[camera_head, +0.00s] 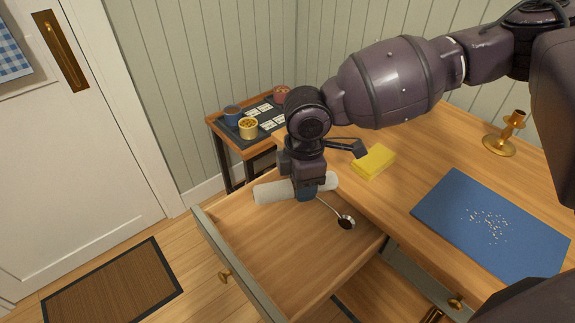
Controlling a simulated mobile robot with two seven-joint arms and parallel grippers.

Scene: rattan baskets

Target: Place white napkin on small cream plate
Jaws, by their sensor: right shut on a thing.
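A white rolled cloth, which looks like the napkin (274,192), is at the back of the open drawer. My right gripper (306,195) points down and is shut on the roll near its middle, with the ends showing on both sides. I cannot tell whether the roll rests on the drawer floor or is lifted slightly. The small cream plate is not in view. My left gripper is not in view.
A ladle or spoon (346,222) lies by the gripper at the open drawer (290,262). The tabletop holds a yellow block (374,162), a blue mat (455,228) with white bits and a brass candlestick (499,145). A side table (233,147) with cups stands behind.

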